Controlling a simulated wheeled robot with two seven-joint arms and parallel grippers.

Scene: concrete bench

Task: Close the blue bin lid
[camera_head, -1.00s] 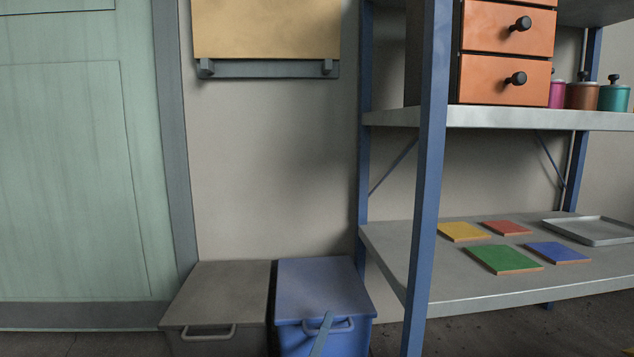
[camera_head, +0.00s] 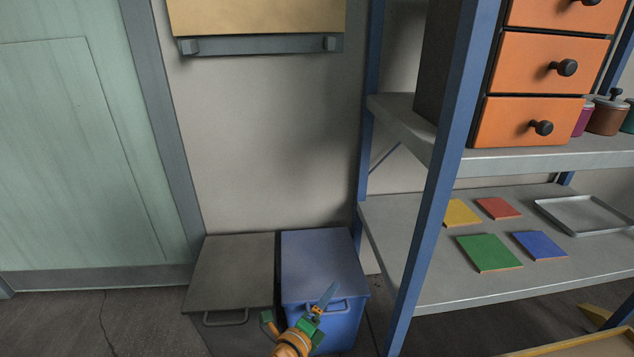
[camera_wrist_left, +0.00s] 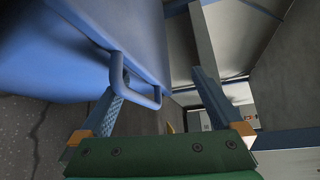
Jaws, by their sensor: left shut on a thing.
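The blue bin (camera_head: 322,258) stands on the floor at the lower middle of the head view. Its lid lies flat on top, with no gap that I can make out. A blue bar handle (camera_head: 349,302) sits at its front edge. In the left wrist view the handle (camera_wrist_left: 118,72) lies against the left finger, and the fingers stand well apart. The blue bin (camera_wrist_left: 60,50) fills the left of that view. My right gripper is not in view.
A grey bin (camera_head: 235,270) stands close on the left of the blue bin. A blue shelf post (camera_head: 425,200) rises on the right, with a lower shelf (camera_head: 390,225) holding coloured tiles and a tray. The wall behind is bare below a hanging board.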

